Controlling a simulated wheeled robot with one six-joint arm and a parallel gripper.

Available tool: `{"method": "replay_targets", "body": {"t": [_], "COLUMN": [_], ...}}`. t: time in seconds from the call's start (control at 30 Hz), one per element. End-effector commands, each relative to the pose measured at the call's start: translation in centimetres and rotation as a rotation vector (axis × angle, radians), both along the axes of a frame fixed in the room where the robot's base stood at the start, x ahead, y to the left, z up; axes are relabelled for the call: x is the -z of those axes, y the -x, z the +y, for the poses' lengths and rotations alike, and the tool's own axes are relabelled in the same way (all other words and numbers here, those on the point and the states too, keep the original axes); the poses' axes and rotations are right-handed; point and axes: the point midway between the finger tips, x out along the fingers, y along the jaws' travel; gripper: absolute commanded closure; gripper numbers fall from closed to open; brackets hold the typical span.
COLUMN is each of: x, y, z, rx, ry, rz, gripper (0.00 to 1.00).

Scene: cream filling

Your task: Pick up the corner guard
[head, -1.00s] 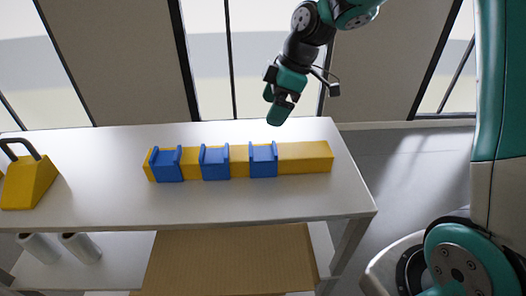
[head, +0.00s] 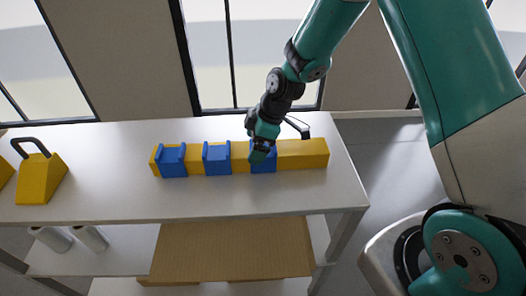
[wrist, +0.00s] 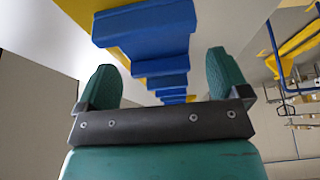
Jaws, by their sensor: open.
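Three blue corner guards sit in a row on a long yellow bar (head: 305,154) on the white table: a left one (head: 172,163), a middle one (head: 216,161) and a right one (head: 266,165). My gripper (head: 260,152) is at the right guard in the head view and hides part of it. In the wrist view, my gripper (wrist: 163,78) is open, with its two teal fingers apart. A blue guard (wrist: 145,30) lies just beyond the fingertips, and other guards show between the fingers. I cannot tell whether the fingers touch any guard.
A yellow wedge-shaped block with a dark handle (head: 42,180) stands at the table's left. White rolls (head: 90,238) and a cardboard box (head: 225,250) are on the lower shelf. The front strip of the white table (head: 200,203) is clear.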

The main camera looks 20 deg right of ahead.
Motion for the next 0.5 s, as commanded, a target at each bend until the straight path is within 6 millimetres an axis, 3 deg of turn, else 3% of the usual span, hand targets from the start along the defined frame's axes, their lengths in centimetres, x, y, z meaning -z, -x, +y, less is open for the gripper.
{"method": "replay_targets", "body": {"t": [0.13,0.37,0.5], "x": [0.01,-0.01,-0.04], "y": [-0.03,-0.03,-0.03], "z": [-0.01,-0.03,-0.03], "rx": [0.000,0.000,0.000], "ry": [0.000,0.000,0.000], "rz": [-0.001,-0.001,-0.001], "gripper": [0.09,0.60,0.60]}}
